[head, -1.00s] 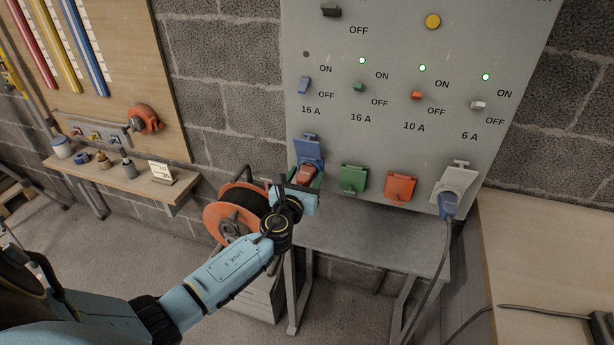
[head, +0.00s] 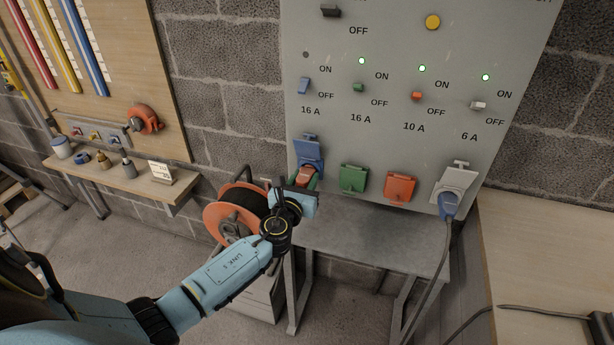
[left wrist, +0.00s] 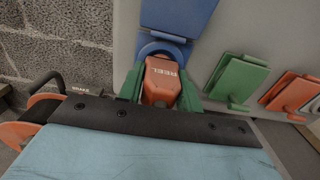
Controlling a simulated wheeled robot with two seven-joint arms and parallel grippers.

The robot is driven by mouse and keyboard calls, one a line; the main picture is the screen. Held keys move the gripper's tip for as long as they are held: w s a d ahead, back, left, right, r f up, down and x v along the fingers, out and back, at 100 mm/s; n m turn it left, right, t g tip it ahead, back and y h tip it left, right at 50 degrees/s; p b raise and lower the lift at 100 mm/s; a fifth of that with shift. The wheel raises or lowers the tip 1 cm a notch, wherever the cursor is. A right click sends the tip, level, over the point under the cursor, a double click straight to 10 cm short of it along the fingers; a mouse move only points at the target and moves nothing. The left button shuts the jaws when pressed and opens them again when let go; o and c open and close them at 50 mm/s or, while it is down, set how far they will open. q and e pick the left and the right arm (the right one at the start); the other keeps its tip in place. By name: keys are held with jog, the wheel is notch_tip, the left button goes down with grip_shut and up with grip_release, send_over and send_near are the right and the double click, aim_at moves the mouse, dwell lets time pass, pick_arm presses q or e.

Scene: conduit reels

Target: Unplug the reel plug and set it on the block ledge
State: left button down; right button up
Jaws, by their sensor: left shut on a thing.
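The orange-red reel plug (head: 306,175) is at the blue 16 A socket (head: 309,150) on the grey panel, with the socket's blue lid raised. In the left wrist view the plug, marked REEL (left wrist: 162,82), meets the round blue socket mouth (left wrist: 165,50); I cannot tell how deep it sits. My left gripper (left wrist: 160,92) is shut on the plug, one green finger on each side. It also shows in the head view (head: 306,182), partly hidden by its own wrist. The block ledge cannot be made out for certain. My right gripper is not in view.
The orange cable reel (head: 235,215) stands left of my wrist. Green (head: 353,179) and orange (head: 400,187) sockets are closed, right of the plug. A blue plug (head: 449,205) with a hanging cable sits in the white socket. A grey shelf (head: 370,245) lies below the panel, its visible top clear.

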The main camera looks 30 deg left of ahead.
pick_arm(q)
jog(key=shift+p+v, duration=0.7)
jog(key=shift+v, duration=2.05)
jog(key=shift+r, duration=0.15)
